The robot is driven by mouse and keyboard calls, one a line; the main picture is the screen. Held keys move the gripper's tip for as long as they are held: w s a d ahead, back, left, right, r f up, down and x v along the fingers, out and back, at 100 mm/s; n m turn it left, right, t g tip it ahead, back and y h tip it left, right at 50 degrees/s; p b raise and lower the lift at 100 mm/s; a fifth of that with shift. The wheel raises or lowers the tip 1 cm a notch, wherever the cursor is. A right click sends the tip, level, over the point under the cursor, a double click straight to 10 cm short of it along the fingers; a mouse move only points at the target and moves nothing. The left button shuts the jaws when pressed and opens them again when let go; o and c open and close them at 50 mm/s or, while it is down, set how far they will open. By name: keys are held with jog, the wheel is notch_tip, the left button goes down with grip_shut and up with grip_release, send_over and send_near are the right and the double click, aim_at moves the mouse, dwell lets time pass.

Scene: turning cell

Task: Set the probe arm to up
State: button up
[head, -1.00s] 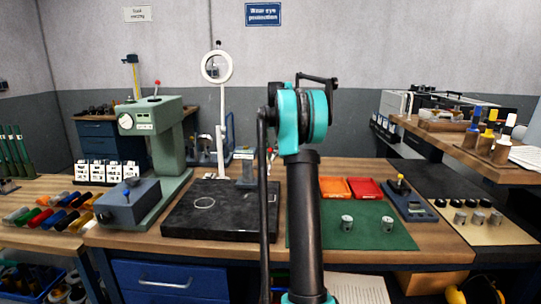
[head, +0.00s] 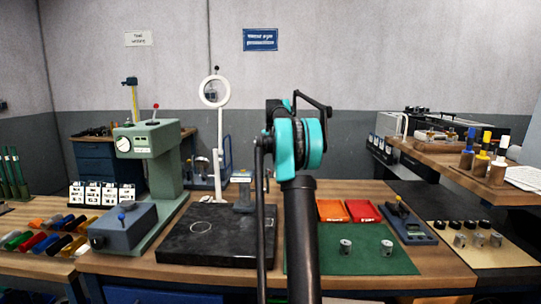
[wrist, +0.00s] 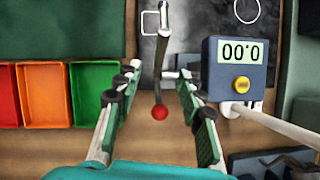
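In the wrist view a thin dark arm with a red ball (wrist: 160,112) at its end runs down the picture from a dark plate; it looks like the probe arm. In the head view a small grey gauge (head: 243,192) stands at the back of the black plate (head: 218,250). My gripper is hidden behind my arm there.
Orange (head: 332,211) and red (head: 363,212) trays lie right of the plate, behind a green mat (head: 375,262) with two metal parts. A ring lamp (head: 215,90) rises behind the plate. A green machine (head: 160,150) with a red-knobbed lever stands at left.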

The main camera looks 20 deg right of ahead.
jog(key=v, duration=0.9)
jog(key=shift+r, duration=0.1)
dwell(0.3)
